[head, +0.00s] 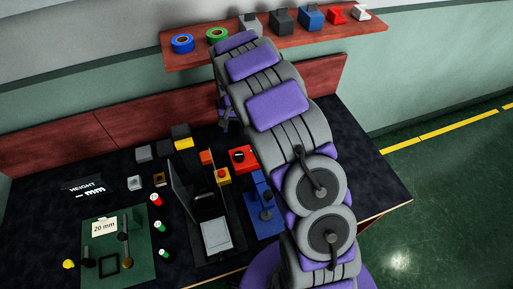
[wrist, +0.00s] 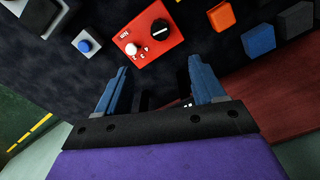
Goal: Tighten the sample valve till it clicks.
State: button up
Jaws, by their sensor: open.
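No part in view carries a readable "sample valve" label, so I cannot tell for certain which one it is. A red box (head: 243,158) sits on the dark bench beside my arm. In the wrist view the red box (wrist: 146,52) shows a black round knob (wrist: 160,26) with a white pointer mark, a white knob (wrist: 131,49) and small white lettering. A blue fixture (head: 262,222) with a dark upright handle stands in front of the red box in the head view. My gripper (wrist: 158,76) is open with nothing between its blue fingers. The red box lies beyond the fingertips, apart from them.
A black device with a light screen (head: 216,235), a yellow block with a red button (head: 222,177) and a green board (head: 104,268) with a "20 mm" card occupy the bench. Several small blocks lie behind. A red-brown shelf (head: 190,58) holds tape rolls and blocks above.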

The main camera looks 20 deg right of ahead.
aim_at(239, 155)
notch_tip(239, 155, down, 18)
jog(key=shift+r+b, duration=0.25)
jog(key=shift+b, duration=0.75)
jog(key=c, duration=1)
jog(key=shift+m, duration=0.3)
jog(key=shift+c, duration=0.3)
